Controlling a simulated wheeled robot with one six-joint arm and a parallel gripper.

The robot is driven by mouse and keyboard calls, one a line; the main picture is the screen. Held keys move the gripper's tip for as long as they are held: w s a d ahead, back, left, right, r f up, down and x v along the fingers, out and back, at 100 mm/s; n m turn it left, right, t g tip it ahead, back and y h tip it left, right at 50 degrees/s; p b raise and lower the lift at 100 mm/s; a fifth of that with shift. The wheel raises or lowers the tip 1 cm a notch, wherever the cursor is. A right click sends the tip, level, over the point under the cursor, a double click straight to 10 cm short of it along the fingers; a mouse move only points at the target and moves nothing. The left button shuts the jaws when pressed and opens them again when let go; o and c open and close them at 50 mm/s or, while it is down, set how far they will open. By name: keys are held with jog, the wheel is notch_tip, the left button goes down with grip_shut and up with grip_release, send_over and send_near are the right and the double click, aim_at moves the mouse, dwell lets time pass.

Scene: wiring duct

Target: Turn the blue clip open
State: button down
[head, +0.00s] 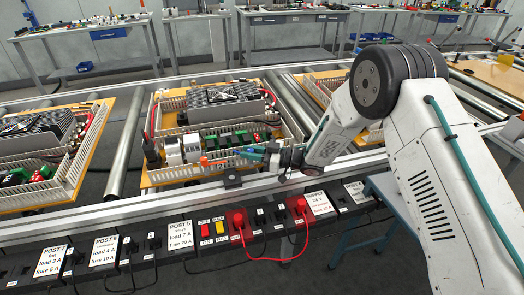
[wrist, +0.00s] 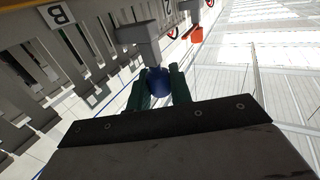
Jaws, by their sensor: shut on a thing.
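My gripper (head: 252,155) reaches in from the right to the near edge of the middle duct panel. In the wrist view its two dark green fingers (wrist: 160,88) are shut on the blue clip (wrist: 158,80), one finger on each side of its round blue end. A grey block (wrist: 140,35) at the duct wall sits just beyond the clip. In the head view the clip is too small and too covered by the fingers to make out its turn.
An orange clip (wrist: 196,35) sits along the same duct edge; it also shows in the head view (head: 204,161). A rail with sockets and a red cable (head: 272,258) runs in front.

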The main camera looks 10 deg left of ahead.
dwell(0.3)
jog(key=c, duration=1.3)
grip_release()
jog(key=d, duration=0.7)
jog(key=shift+d, duration=0.4)
